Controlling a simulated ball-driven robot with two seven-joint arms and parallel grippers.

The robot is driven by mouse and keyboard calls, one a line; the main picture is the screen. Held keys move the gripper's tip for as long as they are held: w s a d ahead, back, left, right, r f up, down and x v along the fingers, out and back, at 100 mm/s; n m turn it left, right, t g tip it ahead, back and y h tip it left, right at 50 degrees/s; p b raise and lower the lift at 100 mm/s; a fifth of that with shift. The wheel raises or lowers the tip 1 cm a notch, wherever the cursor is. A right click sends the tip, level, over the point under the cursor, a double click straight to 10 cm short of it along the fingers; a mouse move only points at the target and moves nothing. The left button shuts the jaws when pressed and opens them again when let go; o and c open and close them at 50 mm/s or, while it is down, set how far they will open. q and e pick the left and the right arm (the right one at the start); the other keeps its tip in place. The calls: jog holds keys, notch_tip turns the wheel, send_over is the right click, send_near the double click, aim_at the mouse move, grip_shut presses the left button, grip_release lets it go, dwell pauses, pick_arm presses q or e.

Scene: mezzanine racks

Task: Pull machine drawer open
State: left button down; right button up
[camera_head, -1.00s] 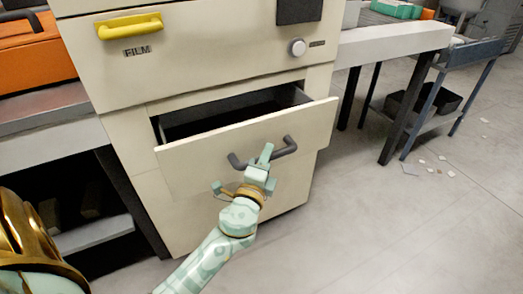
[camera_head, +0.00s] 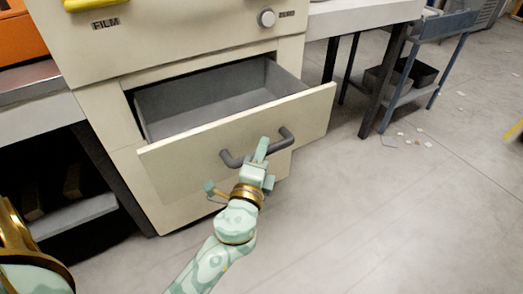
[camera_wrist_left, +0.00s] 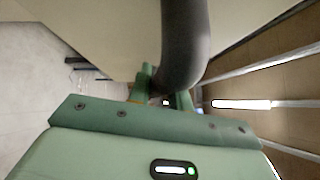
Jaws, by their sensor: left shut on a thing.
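The cream machine (camera_head: 170,45) stands in the middle of the head view. Its drawer (camera_head: 200,160) is well open, and the grey inside looks empty. A dark grey bar handle (camera_head: 287,140) is on the drawer front. My left gripper (camera_head: 262,158) is shut on this handle near its middle. In the left wrist view the handle (camera_wrist_left: 184,45) runs down between the two green fingers (camera_wrist_left: 163,92). The fingers hide part of the handle. My right gripper is not in view.
A white table (camera_head: 360,14) and a blue-grey cart (camera_head: 440,25) with a black bin (camera_head: 415,73) stand at right. Small scraps (camera_head: 390,142) lie on the floor. The floor in front is clear.

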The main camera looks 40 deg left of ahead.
pick_arm(q)
jog(key=c, duration=1.3)
grip_release()
jog(key=shift+a, duration=0.1)
jog(key=v, duration=1.6)
jog(key=shift+s+b, duration=0.15)
jog(key=shift+b, duration=0.3)
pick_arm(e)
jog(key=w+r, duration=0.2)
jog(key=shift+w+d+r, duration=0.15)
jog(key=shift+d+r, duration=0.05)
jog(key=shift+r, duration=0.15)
